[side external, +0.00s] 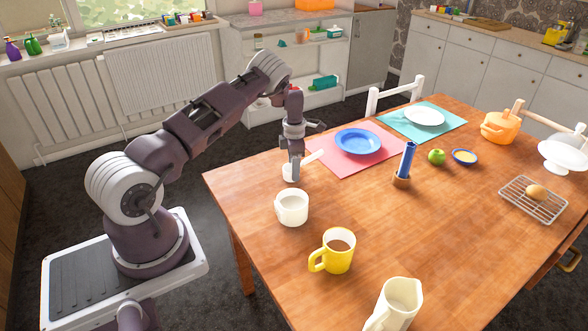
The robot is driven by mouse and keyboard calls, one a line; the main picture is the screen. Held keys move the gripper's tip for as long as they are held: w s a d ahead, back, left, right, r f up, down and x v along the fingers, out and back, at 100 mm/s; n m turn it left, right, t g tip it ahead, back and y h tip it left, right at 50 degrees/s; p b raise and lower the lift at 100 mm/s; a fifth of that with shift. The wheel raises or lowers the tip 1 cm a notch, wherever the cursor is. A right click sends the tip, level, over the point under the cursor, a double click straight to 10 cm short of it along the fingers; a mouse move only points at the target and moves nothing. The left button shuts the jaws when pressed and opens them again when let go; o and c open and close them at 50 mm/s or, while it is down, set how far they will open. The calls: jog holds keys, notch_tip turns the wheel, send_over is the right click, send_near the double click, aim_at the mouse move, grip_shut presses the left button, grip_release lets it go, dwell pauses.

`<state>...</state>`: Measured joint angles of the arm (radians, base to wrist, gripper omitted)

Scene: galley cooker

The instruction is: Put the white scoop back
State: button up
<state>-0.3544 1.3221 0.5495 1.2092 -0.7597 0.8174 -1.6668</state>
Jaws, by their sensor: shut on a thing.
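The white scoop (289,174) is in my gripper, low at the left edge of the table, with its pale handle (315,157) pointing right toward the pink mat. My gripper (296,163) points down and is shut on the scoop; the fingertips are small and partly hidden. I cannot tell whether the scoop touches the table. A white pot (292,209) stands upright just in front of the scoop, apart from it in the picture. Its contents are hard to make out.
A blue plate (358,141) lies on the pink mat (335,166). A yellow mug (336,251) and white jug (396,306) stand in front. The table (440,240) is clear at middle right.

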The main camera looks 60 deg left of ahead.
jog(key=shift+f, duration=0.3)
jog(key=o, duration=1.5)
jog(key=shift+c, duration=0.2)
